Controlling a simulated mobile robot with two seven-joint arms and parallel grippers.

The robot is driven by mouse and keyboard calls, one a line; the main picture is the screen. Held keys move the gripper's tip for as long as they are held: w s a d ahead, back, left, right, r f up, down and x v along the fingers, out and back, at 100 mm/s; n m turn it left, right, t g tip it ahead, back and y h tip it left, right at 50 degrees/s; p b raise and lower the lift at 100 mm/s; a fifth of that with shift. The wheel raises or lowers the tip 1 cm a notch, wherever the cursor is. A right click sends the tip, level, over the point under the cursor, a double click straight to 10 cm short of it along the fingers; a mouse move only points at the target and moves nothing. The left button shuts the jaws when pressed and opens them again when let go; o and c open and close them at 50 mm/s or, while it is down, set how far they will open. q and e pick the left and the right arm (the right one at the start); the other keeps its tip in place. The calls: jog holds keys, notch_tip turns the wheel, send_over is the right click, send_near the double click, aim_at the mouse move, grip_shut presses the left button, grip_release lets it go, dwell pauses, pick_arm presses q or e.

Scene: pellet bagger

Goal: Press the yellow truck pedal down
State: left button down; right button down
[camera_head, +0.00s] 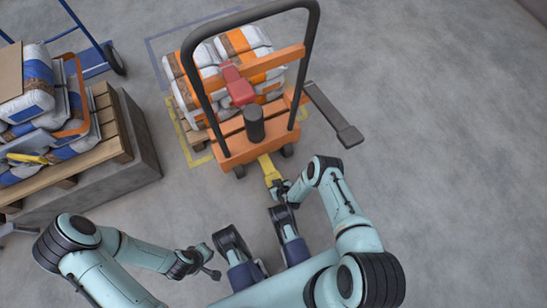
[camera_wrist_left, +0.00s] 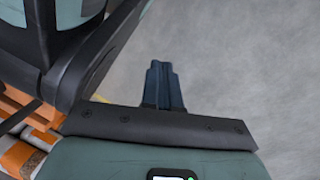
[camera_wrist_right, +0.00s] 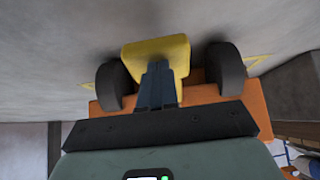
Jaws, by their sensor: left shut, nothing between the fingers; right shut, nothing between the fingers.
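The yellow pedal (camera_head: 268,168) sticks out low from the near side of the orange truck (camera_head: 250,145). My right gripper (camera_head: 277,187) is shut and empty, right at the pedal's near end. In the right wrist view the pedal (camera_wrist_right: 155,52) is a broad yellow plate between two dark wheels, and the shut fingertips (camera_wrist_right: 158,68) overlap it. I cannot tell whether they touch it. My left gripper (camera_head: 212,272) is shut and empty, low over the floor, well away from the pedal. Its closed fingers show in the left wrist view (camera_wrist_left: 161,75) against bare floor.
The truck has a tall black handle (camera_head: 189,75) and stands at a pallet of white and orange sacks (camera_head: 243,42). A raised pallet (camera_head: 110,142) with sacks stands at left on a grey block. A blue cart (camera_head: 92,62) is behind it.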

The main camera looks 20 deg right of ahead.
jog(key=shift+f+b, duration=0.35)
jog(key=shift+f, duration=0.15)
pick_arm(q)
jog(key=shift+s+a+f+g, duration=0.1)
jog(key=shift+s+f+g, duration=0.15)
jog(key=shift+s, duration=0.3)
jog(key=shift+s+f+g, duration=0.15)
jog(key=shift+s+f, duration=0.2)
jog(key=shift+s, duration=0.2)
pick_arm(e)
jog(key=shift+s, duration=0.1)
jog(key=shift+f, duration=0.1)
pick_arm(q)
jog(key=shift+w, duration=0.1)
